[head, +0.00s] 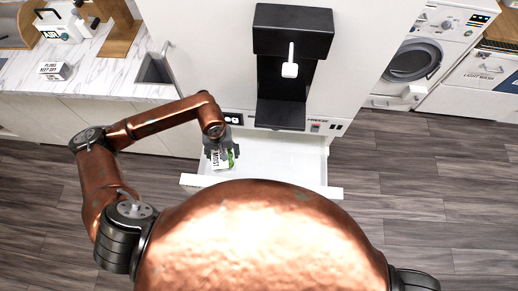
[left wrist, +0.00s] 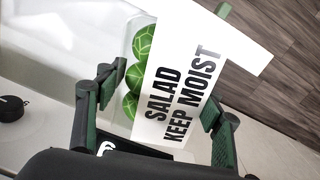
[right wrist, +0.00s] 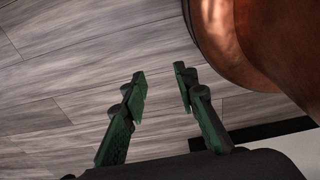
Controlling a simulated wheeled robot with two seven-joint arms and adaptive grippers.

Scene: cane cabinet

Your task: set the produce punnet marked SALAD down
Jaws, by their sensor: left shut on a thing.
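The SALAD punnet (left wrist: 143,45) is a clear tub of round green produce with a white card reading SALAD KEEP MOIST. My left gripper (left wrist: 160,98) is shut on it, one finger at each side. In the head view the punnet (head: 220,160) hangs from my left gripper (head: 217,143) over the left part of an open white drawer (head: 285,167). I cannot tell whether its base touches the drawer floor. My right gripper (right wrist: 162,84) is open and empty, with grey plank floor behind it; it is hidden in the head view.
The drawer pulls out below a white fridge front with a black dispenser (head: 290,65). To its left, a marble counter (head: 110,75) bears a small labelled box (head: 55,71) and a larger white container (head: 62,22). A washing machine (head: 425,55) stands right. Floor right of the drawer is clear.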

